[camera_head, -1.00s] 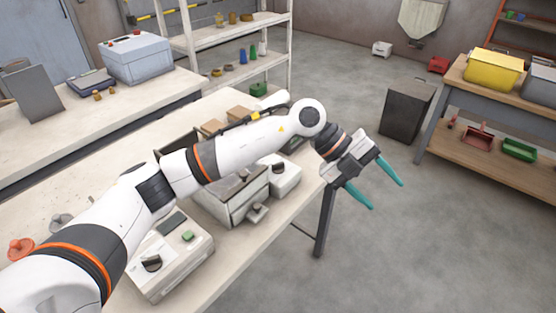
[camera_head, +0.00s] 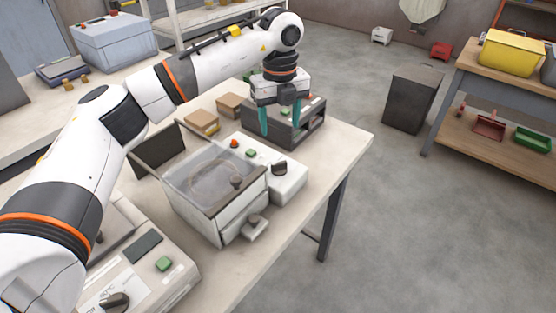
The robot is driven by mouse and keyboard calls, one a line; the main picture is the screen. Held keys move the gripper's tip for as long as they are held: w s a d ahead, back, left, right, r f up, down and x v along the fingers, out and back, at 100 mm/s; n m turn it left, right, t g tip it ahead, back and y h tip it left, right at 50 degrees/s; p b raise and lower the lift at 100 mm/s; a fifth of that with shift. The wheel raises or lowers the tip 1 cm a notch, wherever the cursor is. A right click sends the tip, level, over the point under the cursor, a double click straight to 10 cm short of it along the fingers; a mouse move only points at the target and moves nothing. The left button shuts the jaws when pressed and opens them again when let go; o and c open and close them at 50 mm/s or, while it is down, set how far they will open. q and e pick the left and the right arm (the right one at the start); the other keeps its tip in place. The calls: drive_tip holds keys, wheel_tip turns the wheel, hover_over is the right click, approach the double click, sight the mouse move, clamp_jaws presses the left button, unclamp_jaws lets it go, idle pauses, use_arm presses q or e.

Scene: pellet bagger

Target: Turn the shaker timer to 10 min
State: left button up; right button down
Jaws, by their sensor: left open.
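A white machine with a clear lid (camera_head: 205,178) stands mid-table, with a control box (camera_head: 292,184) at its right side. That box carries a dark knob (camera_head: 280,168), a red button (camera_head: 234,143) and a green button (camera_head: 252,153). Another pale unit (camera_head: 180,285) at the front left has a dark knob (camera_head: 115,302) with print around it. I cannot tell which knob is the shaker timer, and no time marks are readable. My left gripper (camera_head: 280,117) is open, its teal fingers pointing down beside the dark grey box, beyond the control box knob. My right gripper is out of view.
The dark grey open-fronted box (camera_head: 285,133) stands behind the control box. Small cardboard boxes (camera_head: 202,122) and a dark upright panel (camera_head: 160,150) stand behind the clear-lidded machine. The bench's right end (camera_head: 350,150) is bare, with open floor beyond it.

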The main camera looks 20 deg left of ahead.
sight(279, 162)
use_arm(q)
wheel_tip(279, 162, down, 12)
drive_tip(key=shift+p, duration=0.9)
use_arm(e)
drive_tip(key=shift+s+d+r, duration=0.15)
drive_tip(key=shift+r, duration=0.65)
use_arm(q)
drive_tip(key=shift+w+a, duration=0.1)
drive_tip(key=c, duration=1)
